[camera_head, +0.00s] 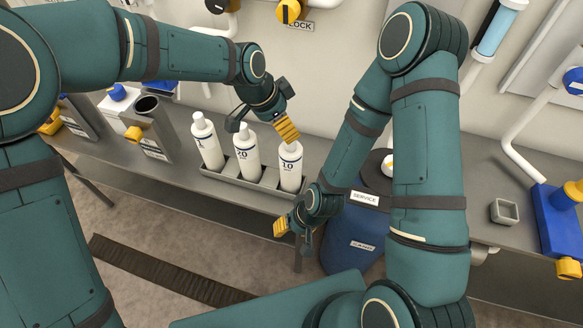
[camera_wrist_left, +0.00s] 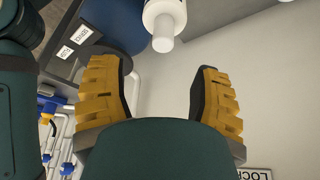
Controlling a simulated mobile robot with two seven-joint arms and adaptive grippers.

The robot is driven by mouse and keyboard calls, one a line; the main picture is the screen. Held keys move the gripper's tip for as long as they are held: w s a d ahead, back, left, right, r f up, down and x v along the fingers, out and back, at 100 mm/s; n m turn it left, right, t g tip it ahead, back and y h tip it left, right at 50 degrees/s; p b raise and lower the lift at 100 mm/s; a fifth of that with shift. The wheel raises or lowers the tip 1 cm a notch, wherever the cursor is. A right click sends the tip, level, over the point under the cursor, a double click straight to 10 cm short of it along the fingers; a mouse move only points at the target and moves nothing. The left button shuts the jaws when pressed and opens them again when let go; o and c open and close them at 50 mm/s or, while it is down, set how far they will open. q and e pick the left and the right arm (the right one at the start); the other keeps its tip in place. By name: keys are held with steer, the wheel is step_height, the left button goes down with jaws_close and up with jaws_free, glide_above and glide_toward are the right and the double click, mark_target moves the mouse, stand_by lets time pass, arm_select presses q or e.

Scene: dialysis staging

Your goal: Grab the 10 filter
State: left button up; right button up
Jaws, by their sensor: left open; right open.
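The 10 filter (camera_head: 290,168) is a white bottle-shaped cartridge marked 10, upright in the right slot of a grey rack (camera_head: 238,183). My left gripper (camera_head: 260,126) is open, above and left of its top, with one yellow-padded finger just over its cap. In the left wrist view a white bottle (camera_wrist_left: 164,22), likely this filter, shows its cap end beyond the open, empty fingers (camera_wrist_left: 160,95). My right gripper (camera_head: 294,236) is open and empty, low in front of the bench edge, below the 10 filter.
A white bottle marked 20 (camera_head: 246,153) and another bottle (camera_head: 207,143) fill the rack's other slots. A blue drum labelled SERVICE (camera_head: 352,235) stands right of the rack. A small grey open box (camera_head: 504,211) and a blue unit (camera_head: 558,218) sit at the right.

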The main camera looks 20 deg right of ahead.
mark_target(290, 155)
arm_select(q)
steer(key=x, duration=0.5)
steer(key=b+x, duration=0.1)
steer(key=x, duration=0.3)
steer(key=shift+w+a+f+b, duration=0.15)
steer(key=shift+a+f+b, duration=0.05)
steer(key=shift+a+b, duration=0.1)
jaws_close()
